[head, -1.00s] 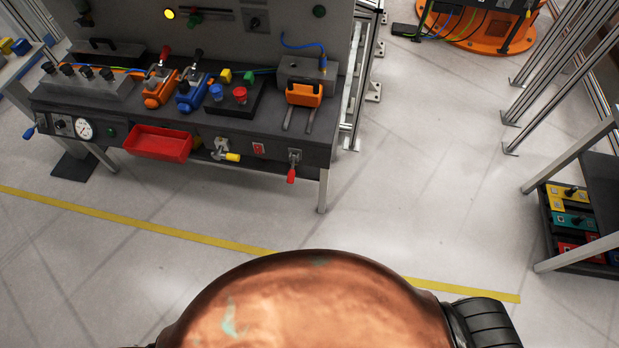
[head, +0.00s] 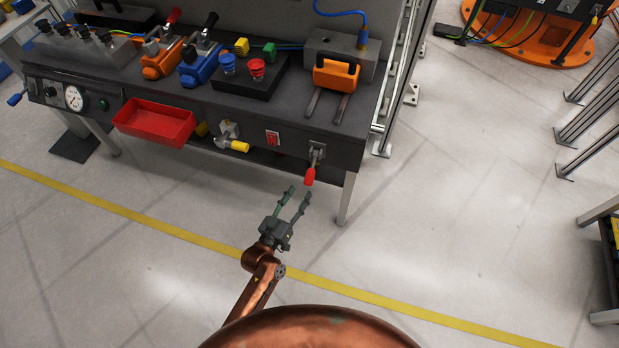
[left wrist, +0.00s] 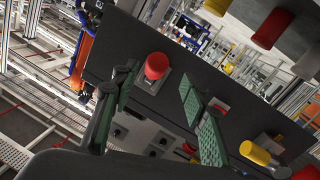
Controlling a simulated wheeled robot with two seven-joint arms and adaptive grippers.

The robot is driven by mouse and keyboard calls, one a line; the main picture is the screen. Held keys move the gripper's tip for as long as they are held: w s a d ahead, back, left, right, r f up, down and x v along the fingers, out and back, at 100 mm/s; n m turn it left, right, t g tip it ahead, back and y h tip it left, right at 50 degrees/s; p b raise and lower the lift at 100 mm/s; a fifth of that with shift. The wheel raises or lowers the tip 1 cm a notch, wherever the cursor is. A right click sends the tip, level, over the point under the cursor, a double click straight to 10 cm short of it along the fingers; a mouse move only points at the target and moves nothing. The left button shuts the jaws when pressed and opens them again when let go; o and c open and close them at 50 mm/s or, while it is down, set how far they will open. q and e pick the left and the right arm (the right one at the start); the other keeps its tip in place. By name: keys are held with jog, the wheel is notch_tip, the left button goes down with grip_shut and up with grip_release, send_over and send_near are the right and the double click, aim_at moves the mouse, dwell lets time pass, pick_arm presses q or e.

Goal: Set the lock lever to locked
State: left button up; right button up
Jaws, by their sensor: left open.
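A lever with a red handle (head: 310,176) hangs from a grey bracket on the bench's front face, near its right end; its handle points down. In the left wrist view the red handle (left wrist: 157,66) points toward the camera, between the fingertips in the picture. My left gripper (head: 299,192) is open and empty, just below and in front of the handle in the head view. Its two green-padded fingers (left wrist: 160,80) stand apart; no contact with the handle shows. I cannot read any lock marking on the lever. My right gripper is not in view.
A yellow-handled valve (head: 235,145), a red switch plate (head: 273,138) and a red bin (head: 155,122) line the bench front (head: 345,152) to the left. An orange-handled block (head: 336,74) stands on top. The floor before the bench is clear.

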aim_at(309, 178)
pick_arm(q)
jog(key=x, duration=0.2)
jog(key=b+x, duration=0.1)
jog(key=x, duration=0.4)
jog(key=shift+s+d+r+b, duration=0.1)
jog(key=shift+r+b, duration=0.2)
jog(key=shift+b, duration=0.1)
jog(key=shift+w+d+r, duration=0.1)
jog(key=shift+w+d, duration=0.15)
jog(key=shift+w, duration=0.25)
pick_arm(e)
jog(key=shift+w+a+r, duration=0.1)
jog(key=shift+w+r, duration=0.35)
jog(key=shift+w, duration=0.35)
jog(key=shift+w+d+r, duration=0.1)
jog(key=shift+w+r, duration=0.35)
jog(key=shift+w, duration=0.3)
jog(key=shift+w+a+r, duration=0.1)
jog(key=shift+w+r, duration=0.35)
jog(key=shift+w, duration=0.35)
pick_arm(q)
jog(key=shift+c, duration=0.6)
grip_shut()
